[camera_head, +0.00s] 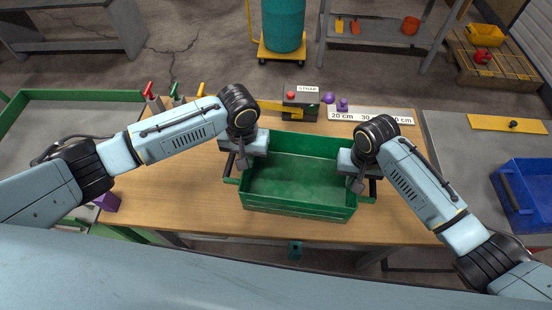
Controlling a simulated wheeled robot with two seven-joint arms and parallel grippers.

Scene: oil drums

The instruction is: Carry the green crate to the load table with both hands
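The green crate (298,204) is open-topped, looks empty and sits upright on the wooden table (180,205), near its front edge. A handle sticks out at each of its ends. My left gripper (243,164) is at the crate's left end, by the handle there. My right gripper (357,184) is at the right end, by the other handle. The fingers point down, and I cannot tell whether either gripper is closed on a handle. No label shows which surface is the load table.
A grey table (450,155) at the right holds a blue bin (526,190) and a yellow plate. A green-rimmed grey surface is at the left. Behind the crate lie a STRAP box (300,101), a ruled strip (370,115) and coloured-handled tools. A teal drum (284,25) stands beyond.

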